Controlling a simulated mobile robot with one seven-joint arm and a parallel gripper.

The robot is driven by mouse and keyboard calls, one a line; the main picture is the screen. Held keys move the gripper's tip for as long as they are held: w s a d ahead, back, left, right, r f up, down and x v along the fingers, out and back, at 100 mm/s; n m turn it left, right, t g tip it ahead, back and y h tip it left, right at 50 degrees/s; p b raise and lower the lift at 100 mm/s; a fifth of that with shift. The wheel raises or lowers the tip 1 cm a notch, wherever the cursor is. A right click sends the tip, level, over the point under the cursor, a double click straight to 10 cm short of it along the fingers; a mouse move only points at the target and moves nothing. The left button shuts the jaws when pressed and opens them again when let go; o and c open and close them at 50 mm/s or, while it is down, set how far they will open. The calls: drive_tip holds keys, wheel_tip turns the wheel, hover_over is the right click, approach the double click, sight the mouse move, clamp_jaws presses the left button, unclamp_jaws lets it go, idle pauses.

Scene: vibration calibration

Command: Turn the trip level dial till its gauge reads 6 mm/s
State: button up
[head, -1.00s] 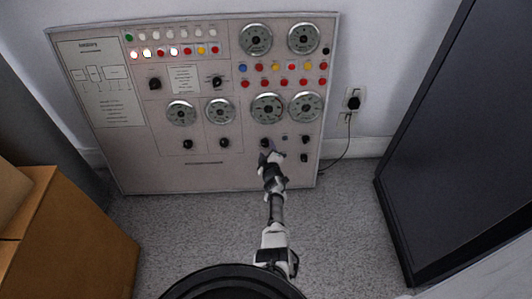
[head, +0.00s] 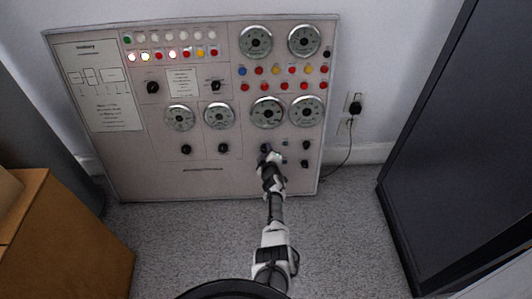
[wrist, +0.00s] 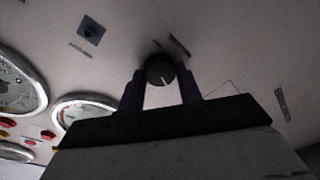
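A dark round dial knob (wrist: 160,70) with a white pointer line sits on the lower right part of the pale panel (head: 230,180). My gripper (head: 267,153) reaches up to it from below. In the wrist view the two purple fingers of my gripper (wrist: 161,88) stand on either side of the knob and appear to press on its sides. The label is too small to read. Above the knob is a round gauge (head: 267,112), and a second gauge (head: 305,109) is to its right. Their readings are too small to make out.
Other dark knobs (head: 223,148) sit to the left, and small ones (head: 305,145) close on the right. Rows of coloured buttons (head: 290,70) are above. A cardboard box (head: 70,240) is at left, a dark cabinet (head: 450,130) at right. Grey floor lies between.

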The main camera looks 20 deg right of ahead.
drive_tip(key=shift+c, duration=0.9)
drive_tip(key=shift+m, duration=0.3)
drive_tip(key=shift+s+f+m+t+b, duration=0.1)
drive_tip(key=shift+m+t+b, duration=0.1)
drive_tip(key=shift+m, duration=3)
drive_tip(key=shift+f+m+t+b, duration=0.1)
drive_tip(key=shift+m+t+b, duration=0.1)
drive_tip(key=shift+m, duration=3)
drive_tip(key=o, duration=1)
